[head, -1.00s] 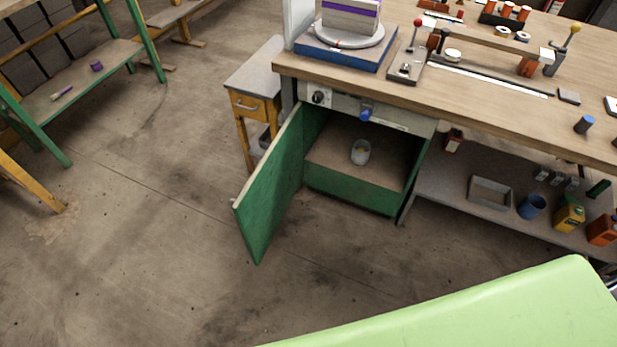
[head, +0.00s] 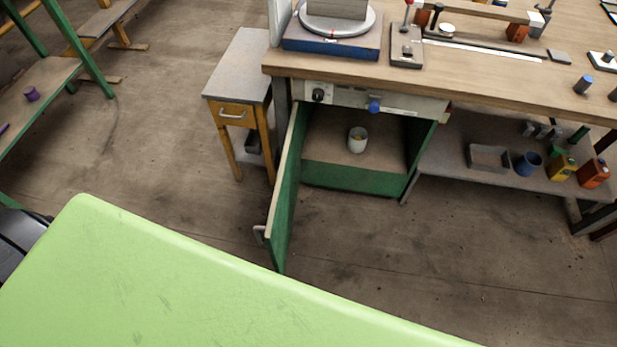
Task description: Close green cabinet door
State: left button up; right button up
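The green cabinet door (head: 287,195) stands wide open under the workbench, swung out toward me from its left-side hinge. Neither of my grippers shows in the head view.
A light green panel (head: 190,285) fills the lower left foreground. A small grey-topped table with a yellow drawer (head: 236,112) stands left of the door. The workbench (head: 470,72) overhangs the cabinet. The floor right of the door (head: 400,250) is clear.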

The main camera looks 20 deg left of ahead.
aim_at(278, 230)
jog(key=j, duration=0.6)
jog(key=k+j+z, duration=0.1)
jog(key=j, duration=1.05)
jog(key=k+z, duration=0.05)
